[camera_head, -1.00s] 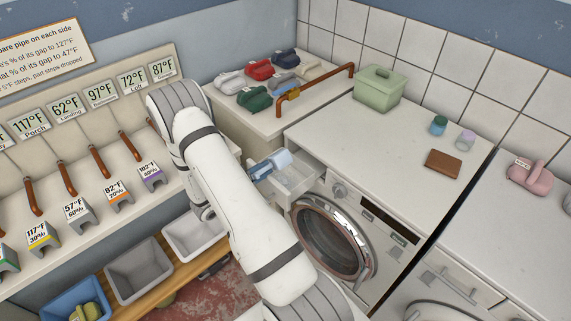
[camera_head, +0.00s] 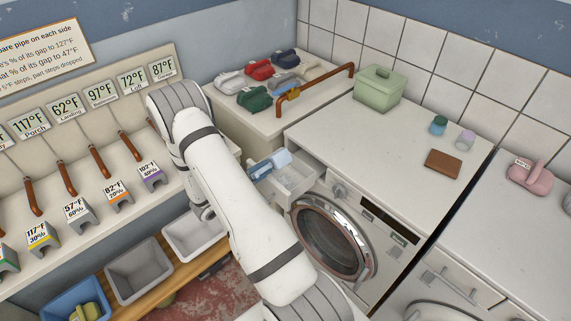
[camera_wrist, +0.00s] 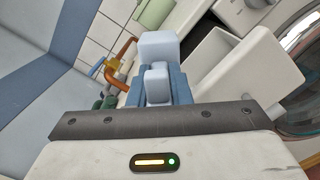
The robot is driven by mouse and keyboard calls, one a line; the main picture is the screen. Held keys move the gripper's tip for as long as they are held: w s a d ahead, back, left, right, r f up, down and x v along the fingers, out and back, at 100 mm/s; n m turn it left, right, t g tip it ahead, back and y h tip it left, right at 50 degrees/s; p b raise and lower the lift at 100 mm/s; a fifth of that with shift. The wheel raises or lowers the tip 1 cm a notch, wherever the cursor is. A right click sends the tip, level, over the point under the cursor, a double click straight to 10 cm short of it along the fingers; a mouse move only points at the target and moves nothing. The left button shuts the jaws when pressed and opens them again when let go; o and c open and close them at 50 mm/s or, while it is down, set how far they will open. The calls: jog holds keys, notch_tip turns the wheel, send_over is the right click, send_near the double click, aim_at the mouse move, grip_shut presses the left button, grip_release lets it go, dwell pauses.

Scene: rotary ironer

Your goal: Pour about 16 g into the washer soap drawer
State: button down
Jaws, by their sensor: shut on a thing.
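The washer soap drawer (camera_head: 296,182) is pulled open at the washer's upper left; in the wrist view it is the pale box (camera_wrist: 222,68) to the right. My gripper (camera_head: 262,169) is shut on a light-blue container (camera_head: 281,158), probably a scoop or cup. The container is tilted and sits above the drawer's left back side. In the wrist view the container (camera_wrist: 158,46) lies between my blue fingers, left of the drawer. Its contents are hidden, and I cannot see any stream or powder in the drawer.
The washer (camera_head: 385,145) has a green lidded box (camera_head: 379,92), two small jars and a brown block (camera_head: 443,162) on top. Grey bins (camera_head: 140,272) stand at lower left.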

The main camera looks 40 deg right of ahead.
jog(key=shift+w+n, duration=0.1)
jog(key=shift+n, duration=0.4)
dwell(0.7)
